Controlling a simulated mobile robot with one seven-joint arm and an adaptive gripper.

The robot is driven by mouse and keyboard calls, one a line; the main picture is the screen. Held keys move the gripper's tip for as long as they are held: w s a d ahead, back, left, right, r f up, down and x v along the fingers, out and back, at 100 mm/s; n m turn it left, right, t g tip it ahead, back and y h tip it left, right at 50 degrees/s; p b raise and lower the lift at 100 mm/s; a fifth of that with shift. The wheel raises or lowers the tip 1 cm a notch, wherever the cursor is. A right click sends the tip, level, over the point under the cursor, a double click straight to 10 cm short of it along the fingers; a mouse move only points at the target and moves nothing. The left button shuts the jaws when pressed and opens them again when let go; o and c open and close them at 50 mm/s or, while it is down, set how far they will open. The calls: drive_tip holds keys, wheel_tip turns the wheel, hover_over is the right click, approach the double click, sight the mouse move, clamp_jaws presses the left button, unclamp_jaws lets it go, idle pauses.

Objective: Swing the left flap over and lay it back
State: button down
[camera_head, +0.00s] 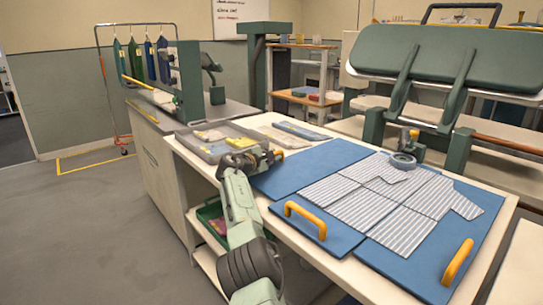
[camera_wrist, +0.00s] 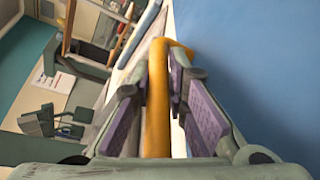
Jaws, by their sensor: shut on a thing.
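A blue folding board lies on the table with a striped grey-and-white shirt (camera_head: 385,200) spread on it. The left flap (camera_head: 300,172) is a plain blue panel at the board's far left and looks flat. My gripper (camera_head: 263,160) is at that flap's left edge, shut on its yellow handle (camera_head: 279,154). In the wrist view, the purple-padded fingers of my gripper (camera_wrist: 163,85) stand either side of the yellow handle (camera_wrist: 157,115), with the blue flap (camera_wrist: 255,65) to the right. The handle is mostly hidden in the head view.
Two more yellow handles, front (camera_head: 305,220) and right (camera_head: 458,262), stand up from the board. A grey tray (camera_head: 190,145) lies left of my gripper. A green press (camera_head: 430,60) stands behind the table. A garment rail (camera_head: 100,60) is at the back left.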

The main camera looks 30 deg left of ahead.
drive_tip(key=shift+w+d+f, duration=0.1)
drive_tip(key=shift+d+f, duration=0.05)
drive_tip(key=shift+d, duration=0.05)
drive_tip(key=c, duration=1.8)
unclamp_jaws()
drive_tip(key=shift+c, duration=0.2)
drive_tip(key=shift+a, duration=0.15)
drive_tip(key=shift+s+a, duration=0.2)
drive_tip(key=shift+s, duration=0.3)
drive_tip(key=shift+d+v, duration=0.2)
drive_tip(key=shift+v, duration=0.8)
drive_tip(key=v, duration=0.9)
drive_tip(key=shift+d, duration=0.1)
